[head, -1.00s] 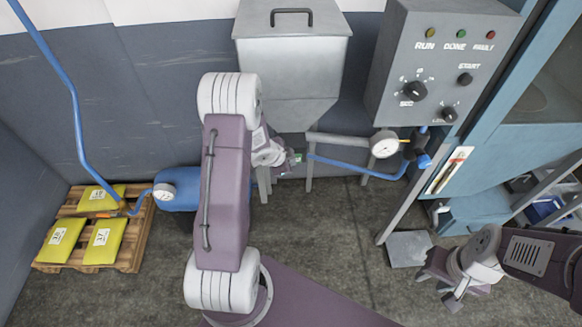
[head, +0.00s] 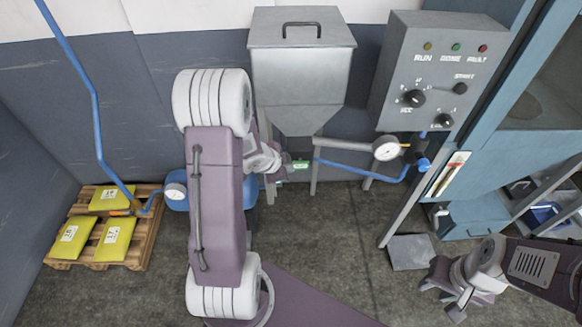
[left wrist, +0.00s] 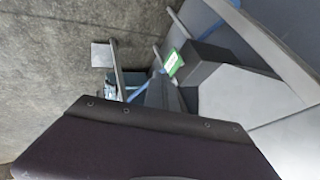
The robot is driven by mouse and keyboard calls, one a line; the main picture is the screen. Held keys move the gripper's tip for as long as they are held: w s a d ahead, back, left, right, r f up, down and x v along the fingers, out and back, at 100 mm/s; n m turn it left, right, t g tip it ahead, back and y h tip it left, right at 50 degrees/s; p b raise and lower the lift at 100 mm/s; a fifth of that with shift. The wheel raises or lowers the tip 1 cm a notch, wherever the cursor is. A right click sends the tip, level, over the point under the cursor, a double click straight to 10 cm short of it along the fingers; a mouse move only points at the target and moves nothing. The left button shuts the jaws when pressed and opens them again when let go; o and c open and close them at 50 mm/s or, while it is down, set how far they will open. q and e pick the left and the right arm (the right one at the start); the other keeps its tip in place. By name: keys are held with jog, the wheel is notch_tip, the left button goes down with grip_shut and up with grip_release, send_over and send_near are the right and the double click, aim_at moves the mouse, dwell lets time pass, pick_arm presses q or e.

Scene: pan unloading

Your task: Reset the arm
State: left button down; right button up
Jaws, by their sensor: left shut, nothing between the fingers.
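My left arm rises across the middle-left of the head view. Its gripper (head: 276,163) is partly hidden behind the arm, beside the legs of the grey hopper (head: 300,75); it is shut and holds nothing. A small green label (head: 300,164) shows at the hopper's outlet, just right of this gripper. The label also shows in the left wrist view (left wrist: 175,62). My right gripper (head: 452,292) hangs over the floor at the lower right, in front of the blue machine, with nothing seen in it. Its jaw gap is not clear.
A grey control box (head: 437,75) and a blue machine (head: 480,165) stand at the right. A pressure gauge (head: 386,148) and blue hose are near the hopper's legs. A wooden pallet (head: 150,235) with yellow bags lies at the left. The middle floor is clear.

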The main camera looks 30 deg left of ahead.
pick_arm(q)
jog(key=shift+w+a+f, duration=0.1)
jog(key=shift+w+f, duration=0.15)
jog(key=shift+w, duration=0.05)
jog(key=shift+s, duration=0.1)
jog(key=w+d+r+m, duration=0.1)
jog(key=w+d+r, duration=0.1)
jog(key=d+r, duration=0.6)
jog(key=s+d+f+n+g, duration=0.2)
jog(key=s+n, duration=0.4)
jog(key=s, duration=0.3)
jog(key=s+d+f+n+g, duration=0.2)
jog(key=s+n+g, duration=0.2)
jog(key=s, duration=0.5)
jog(key=shift+s+f+n+y, duration=0.4)
jog(key=shift+n, duration=0.5)
